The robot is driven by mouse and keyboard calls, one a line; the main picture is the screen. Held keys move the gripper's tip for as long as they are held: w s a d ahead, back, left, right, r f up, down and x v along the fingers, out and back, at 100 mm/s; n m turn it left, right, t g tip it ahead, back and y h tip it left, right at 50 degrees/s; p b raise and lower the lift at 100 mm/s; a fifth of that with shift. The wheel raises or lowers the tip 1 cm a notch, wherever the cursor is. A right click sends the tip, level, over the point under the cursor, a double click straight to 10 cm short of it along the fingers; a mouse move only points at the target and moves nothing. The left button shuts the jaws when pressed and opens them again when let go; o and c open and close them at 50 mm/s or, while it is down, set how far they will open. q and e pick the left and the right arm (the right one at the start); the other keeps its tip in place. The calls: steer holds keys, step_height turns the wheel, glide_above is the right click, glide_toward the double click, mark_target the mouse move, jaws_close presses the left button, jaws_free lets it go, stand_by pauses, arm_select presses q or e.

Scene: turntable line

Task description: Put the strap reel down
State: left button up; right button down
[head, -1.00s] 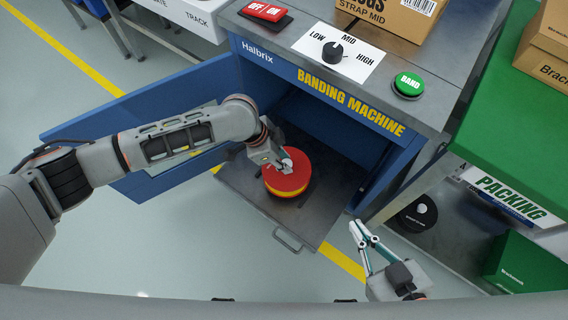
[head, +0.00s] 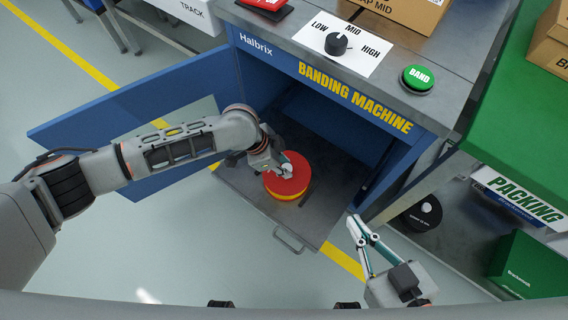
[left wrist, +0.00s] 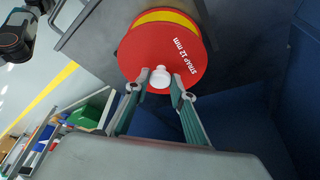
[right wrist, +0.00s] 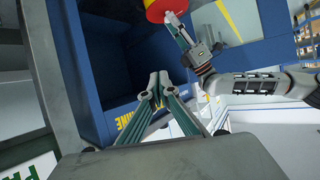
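The strap reel (head: 288,183) is a red disc with a yellow band and a white knob. It is over the pulled-out grey tray (head: 245,198) of the banding machine (head: 330,88); I cannot tell whether its underside touches the tray. My left gripper (head: 284,166) is at the knob. In the left wrist view its fingers (left wrist: 160,78) close on both sides of the white knob, in front of the red face (left wrist: 165,50). My right gripper (head: 355,221) is empty, right of the tray, with its fingertips together in the right wrist view (right wrist: 158,82).
The blue door (head: 120,120) stands open on the left. The tray has a front handle (head: 290,241). A green packing bench (head: 520,120) is on the right, with a black reel (head: 422,213) and a green box (head: 525,264) below. Pale floor lies in front.

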arm_select(q)
steer(key=shift+o, duration=1.3)
arm_select(e)
steer(key=shift+d+f, duration=0.1)
steer(key=shift+s, duration=0.1)
arm_select(q)
steer(key=shift+r, duration=0.1)
